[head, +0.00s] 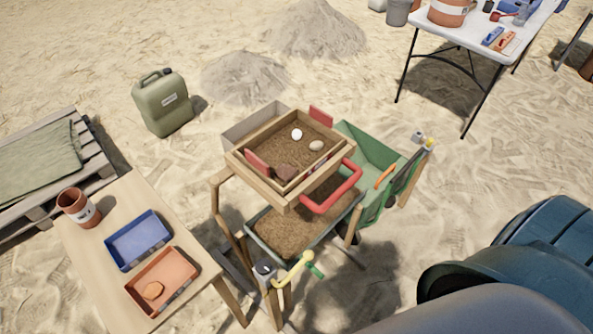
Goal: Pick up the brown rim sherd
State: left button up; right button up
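A dark reddish-brown piece (286,172), which looks like the brown rim sherd, lies in the near left corner of the wooden sieve box (245,160). It rests on the brown soil, close to the frame wall. A white round piece (297,134) and a tan stone-like piece (316,146) lie farther back on the same soil. Neither of my grippers shows in the head view.
The sieve has red tabs and a red handle (335,192), above a soil-filled tray (290,228). A wooden table (100,240) at left holds a brown cup (73,203), a blue tray (120,262) and an orange tray (180,262) with an orange sherd (152,291). A green bin (368,148) stands right.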

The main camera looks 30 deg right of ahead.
aim_at(284, 172)
jog(key=k+l+z, duration=0.15)
jog(key=l+z, duration=0.15)
jog(key=l, duration=0.4)
jog(key=l+z, duration=0.35)
jog(key=l, duration=0.35)
